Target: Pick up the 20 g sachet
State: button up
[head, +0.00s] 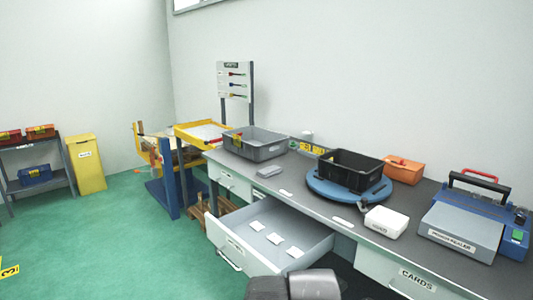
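Three small white sachets lie flat and apart in a row in the open drawer (232,243): one at the back left (256,226), one in the middle (275,239) and one at the front right (295,252). Their print is too small to read, so I cannot tell which is the 20 g one. A dark grey part of my own arm shows at the bottom edge, in front of the drawer. My gripper's fingers do not show.
The grey bench (325,209) carries a grey bin (255,151), a black crate (350,171) on a blue turntable (322,186), an orange box (403,170), a white box (386,222) and a blue-grey sealer (461,232). Green floor (110,240) is clear at left.

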aim_at(293, 251)
jog(key=i+j, duration=0.15)
jog(key=i, duration=0.25)
jog(key=i+j, duration=0.2)
jog(key=i, duration=0.2)
jog(key=i+j, duration=0.15)
jog(key=i, duration=0.25)
